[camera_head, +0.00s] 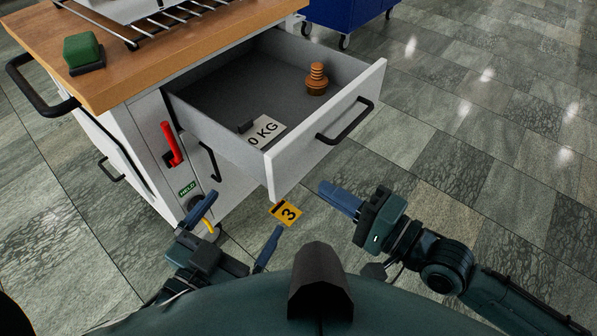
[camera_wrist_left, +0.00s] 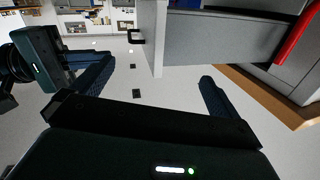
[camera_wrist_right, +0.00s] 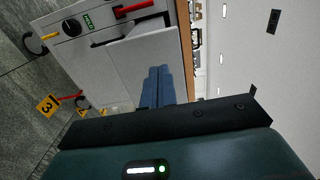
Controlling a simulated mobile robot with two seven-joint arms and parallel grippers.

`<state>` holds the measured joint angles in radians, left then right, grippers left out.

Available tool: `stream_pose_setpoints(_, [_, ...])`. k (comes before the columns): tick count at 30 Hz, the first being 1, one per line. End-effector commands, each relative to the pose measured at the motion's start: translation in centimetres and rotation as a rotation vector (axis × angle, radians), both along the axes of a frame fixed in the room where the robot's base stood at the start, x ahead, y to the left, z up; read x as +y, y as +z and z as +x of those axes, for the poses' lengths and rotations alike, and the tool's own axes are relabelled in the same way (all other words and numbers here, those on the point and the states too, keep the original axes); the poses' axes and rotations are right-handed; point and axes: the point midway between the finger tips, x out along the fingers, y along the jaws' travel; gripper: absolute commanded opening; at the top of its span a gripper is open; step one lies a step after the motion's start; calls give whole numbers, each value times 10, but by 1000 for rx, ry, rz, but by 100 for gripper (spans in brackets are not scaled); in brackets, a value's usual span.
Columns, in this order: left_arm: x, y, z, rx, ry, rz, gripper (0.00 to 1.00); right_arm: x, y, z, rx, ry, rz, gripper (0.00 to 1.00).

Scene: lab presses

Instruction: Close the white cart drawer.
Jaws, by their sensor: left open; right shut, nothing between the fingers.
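The white cart drawer (camera_head: 320,135) stands pulled out of the white cart (camera_head: 140,150) in the head view. Its white front has a black bar handle (camera_head: 345,121). Inside lie an orange-brown threaded knob (camera_head: 317,79) and a white label reading "0 KG" (camera_head: 266,131). My right gripper (camera_head: 340,197) is shut and empty, in front of the drawer front and apart from it in the picture. In the right wrist view its fingers (camera_wrist_right: 157,86) are together, with the cart beyond. My left gripper (camera_head: 228,240) is open and empty, low near the cart's front; its fingers are spread in the left wrist view (camera_wrist_left: 150,85).
A wooden top (camera_head: 120,75) carries a green block (camera_head: 83,51) and a wire rack (camera_head: 150,25). A red handle (camera_head: 171,145) and a yellow tag marked 3 (camera_head: 287,213) are near the cart's front. A blue wheeled cabinet (camera_head: 345,12) stands behind. Tiled floor at the right is clear.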

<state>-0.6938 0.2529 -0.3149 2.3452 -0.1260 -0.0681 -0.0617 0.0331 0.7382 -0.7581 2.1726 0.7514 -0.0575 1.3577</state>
Motion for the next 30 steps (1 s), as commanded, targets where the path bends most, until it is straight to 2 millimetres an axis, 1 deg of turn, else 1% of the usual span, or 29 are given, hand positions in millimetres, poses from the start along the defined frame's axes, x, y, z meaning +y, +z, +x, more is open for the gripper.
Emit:
stream_pose_setpoints(1, [0,-2,0,-6,-2,0,100,9,1,6,-2,0,6,0])
stream_pose_setpoints(6, [-2,-3,0,-35,-9,-4,100,34,-1,25,-2,1,4,0])
stream_pose_setpoints(12, [-4,-2,-1,-76,-19,-6,100,54,-1,39,-1,1,2,0])
stream_pose_setpoints(17, [-6,0,-2,-95,-27,-10,100,60,-1,43,1,1,-1,0])
stream_pose_setpoints(30, [-7,1,-2,-97,-30,-11,100,62,0,45,1,0,-1,0])
